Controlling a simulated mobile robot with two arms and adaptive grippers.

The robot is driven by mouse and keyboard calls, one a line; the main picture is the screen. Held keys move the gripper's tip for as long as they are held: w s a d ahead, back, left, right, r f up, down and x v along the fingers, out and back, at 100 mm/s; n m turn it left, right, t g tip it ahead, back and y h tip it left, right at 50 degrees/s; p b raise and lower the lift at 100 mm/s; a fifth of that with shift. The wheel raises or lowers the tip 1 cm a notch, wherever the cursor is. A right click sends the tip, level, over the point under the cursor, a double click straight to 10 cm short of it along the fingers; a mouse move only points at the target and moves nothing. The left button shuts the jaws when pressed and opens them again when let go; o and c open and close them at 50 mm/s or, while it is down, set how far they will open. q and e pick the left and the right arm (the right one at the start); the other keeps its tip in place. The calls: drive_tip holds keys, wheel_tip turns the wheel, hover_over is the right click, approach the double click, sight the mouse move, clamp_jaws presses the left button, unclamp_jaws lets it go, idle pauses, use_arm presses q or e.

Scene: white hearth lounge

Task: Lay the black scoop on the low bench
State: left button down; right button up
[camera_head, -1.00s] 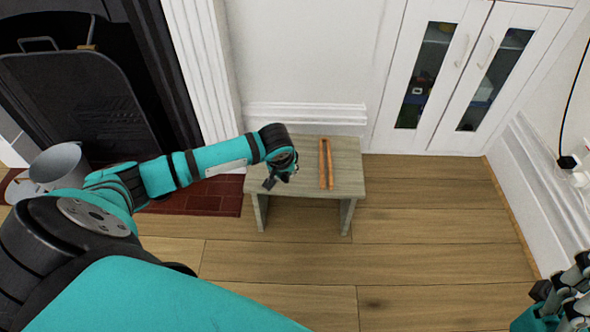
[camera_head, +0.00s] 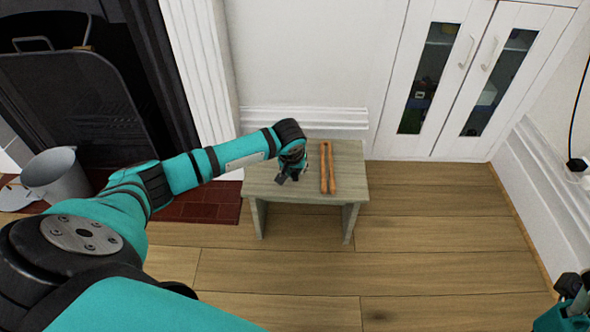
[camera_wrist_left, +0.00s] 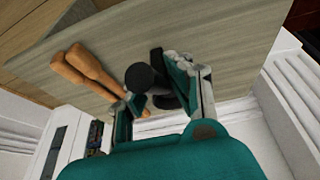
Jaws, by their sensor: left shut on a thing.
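The low bench (camera_head: 350,185) is a small grey-brown wooden stool in the middle of the head view. It also fills the upper part of the left wrist view (camera_wrist_left: 235,35). My left gripper (camera_head: 288,172) is over the bench's left half. In the left wrist view its fingers (camera_wrist_left: 160,100) are shut on the black scoop (camera_wrist_left: 139,76), a dark piece with a round end. In the head view only a small dark part of the scoop (camera_head: 280,180) shows. I cannot tell whether it touches the bench top. My right gripper (camera_head: 570,292) is partly cut off at the lower right.
Orange-brown wooden tongs (camera_head: 328,170) lie on the bench, just right of my left gripper. A grey metal bucket (camera_head: 58,175) and a dark fireplace screen (camera_head: 75,105) are on the left. A white cabinet (camera_head: 460,75) stands behind on the right. The floor before the bench is clear.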

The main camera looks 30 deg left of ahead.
use_arm(q)
drive_tip(key=c, duration=1.2)
unclamp_jaws()
drive_tip(key=shift+f, duration=0.1)
